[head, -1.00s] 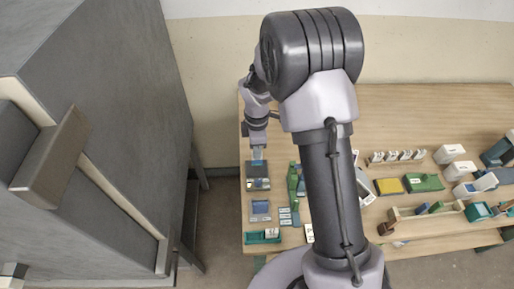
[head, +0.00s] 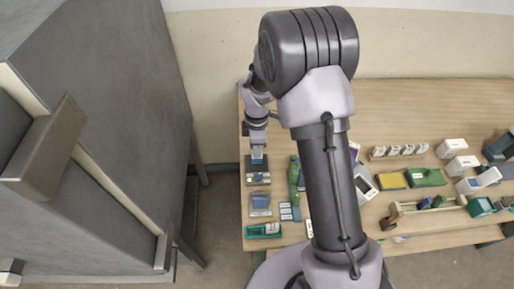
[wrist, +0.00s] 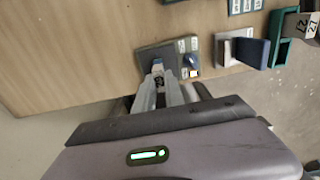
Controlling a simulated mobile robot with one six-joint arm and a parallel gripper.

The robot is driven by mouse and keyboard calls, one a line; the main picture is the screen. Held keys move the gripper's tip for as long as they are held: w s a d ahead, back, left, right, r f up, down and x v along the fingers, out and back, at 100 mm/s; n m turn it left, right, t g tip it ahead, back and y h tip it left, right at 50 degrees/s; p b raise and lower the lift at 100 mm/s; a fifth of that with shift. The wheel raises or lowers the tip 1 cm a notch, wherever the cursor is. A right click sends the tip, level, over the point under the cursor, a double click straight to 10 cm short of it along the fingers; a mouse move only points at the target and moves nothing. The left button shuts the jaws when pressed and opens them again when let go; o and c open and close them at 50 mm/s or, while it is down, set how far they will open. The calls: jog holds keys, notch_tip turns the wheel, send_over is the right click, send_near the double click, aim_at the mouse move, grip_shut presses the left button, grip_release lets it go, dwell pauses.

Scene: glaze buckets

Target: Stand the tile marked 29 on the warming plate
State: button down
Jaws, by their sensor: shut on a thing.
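My gripper (head: 257,160) is at the left end of the table, pointing down over a dark plate (head: 259,180). In the wrist view my gripper (wrist: 158,68) is shut on a small piece, mostly hidden between the fingers. I cannot confirm which plate is the warming plate.
A grey base with a blue slab (wrist: 254,52) stands beside the dark plate. Beyond it is a green tray (wrist: 279,42) with a tile marked 27 (wrist: 309,27). A green block (head: 294,178) is close right of my gripper. A tall grey cabinet (head: 110,100) stands left.

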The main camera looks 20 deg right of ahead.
jog(key=shift+f, duration=0.3)
jog(key=c, duration=1.3)
grip_release()
jog(key=shift+c, duration=0.2)
notch_tip(320, 180, up, 7)
jog(key=p, duration=0.5)
jog(key=shift+r+p, duration=0.15)
jog(key=shift+p, duration=0.2)
